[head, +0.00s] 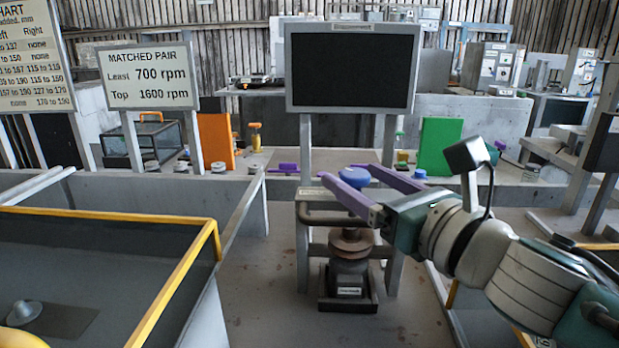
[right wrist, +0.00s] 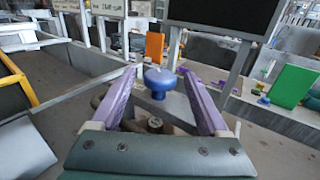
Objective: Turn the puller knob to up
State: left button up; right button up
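A blue round knob (head: 354,177), seemingly the puller knob, stands above a grey frame (head: 301,240) in the middle of the head view. It also shows in the right wrist view (right wrist: 159,80), with a narrower stem under its wide top. My right gripper (head: 350,174) is open, its two purple fingers reaching in from the right. In the right wrist view the fingers (right wrist: 159,74) lie on either side of the knob, with gaps visible, so they seem apart from it. I cannot read the knob's setting. My left gripper is not in view.
A brown, dark-based machine (head: 350,270) stands under the frame. A dark screen (head: 352,68) rises behind. An orange panel (head: 216,141) and a green panel (head: 438,146) stand on the back bench. A yellow-railed enclosure (head: 180,285) is at left. Floor between is clear.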

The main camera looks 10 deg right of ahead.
grip_shut()
jog(key=shift+w+d+f+n+g+y+b, duration=0.15)
jog(key=shift+n+g+y+b, duration=0.15)
jog(key=shift+n+y+b, duration=0.4)
jog(key=n+g+y+b, duration=0.1)
jog(key=y, duration=0.1)
jog(key=n+g+y+b, duration=0.1)
jog(key=y+b, duration=0.1)
jog(key=shift+d+f+n+b, duration=0.15)
jog(key=shift+f+n+b, duration=0.05)
jog(key=shift+n+b, duration=0.1)
jog(key=shift+r+n+g+y+b, duration=0.3)
jog(key=shift+g+y+b, duration=0.1)
jog(key=shift+y, duration=0.1)
grip_release()
